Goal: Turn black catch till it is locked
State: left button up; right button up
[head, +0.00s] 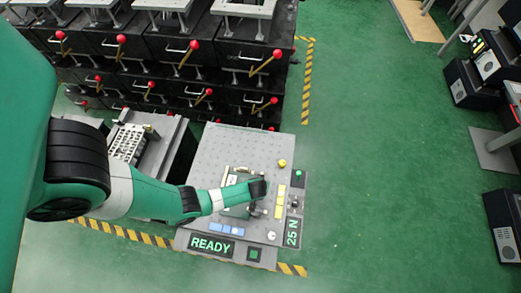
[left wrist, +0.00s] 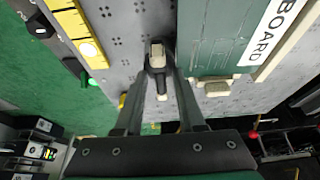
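The black catch (left wrist: 157,62), a small dark lever with a pale end, stands on the grey perforated plate beside a green board (left wrist: 218,40) in the left wrist view. My left gripper (left wrist: 159,72) has its two dark fingers on either side of the catch. I cannot tell whether they press on it. In the head view my left gripper (head: 257,208) is over the right side of the green board (head: 238,209), and my arm covers much of the board. The catch is too small to make out there. My right gripper is not in view.
The grey bench plate (head: 225,150) carries a yellow knob (head: 282,163), a yellow strip (head: 280,201), a READY display (head: 211,245) and a 25 N display (head: 292,232). Racks with red-knobbed levers (head: 195,45) stand behind.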

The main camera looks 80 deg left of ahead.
pick_arm(q)
grip_shut()
jog(key=shift+m, duration=0.3)
jog(key=m+p, duration=0.1)
jog(key=m, duration=0.1)
jog(key=m+t+h+p, duration=0.1)
jog(key=m, duration=0.1)
jog(key=shift+s+a+r, duration=0.1)
jog(key=shift+s, duration=0.1)
jog(key=m+t+h, duration=0.1)
jog(key=m, duration=0.2)
jog(key=shift+a+m+p, duration=0.1)
jog(key=shift+m+p, duration=0.2)
jog(key=shift+m, duration=0.1)
jog(key=m+h, duration=0.1)
jog(key=m, duration=0.1)
jog(key=shift+a+m+t, duration=0.1)
jog(key=shift+m+t, duration=0.2)
jog(key=shift+t, duration=0.1)
jog(key=m+b, duration=0.1)
jog(key=m+h, duration=0.1)
jog(key=m, duration=0.1)
jog(key=shift+f+m+h+b, duration=0.2)
jog(key=shift+m+h+b, duration=0.1)
jog(key=shift+b, duration=0.05)
jog(key=shift+a+r+m+h, duration=0.1)
jog(key=shift+m+h, duration=0.5)
jog(key=shift+m, duration=1)
jog(key=shift+g, duration=0.3)
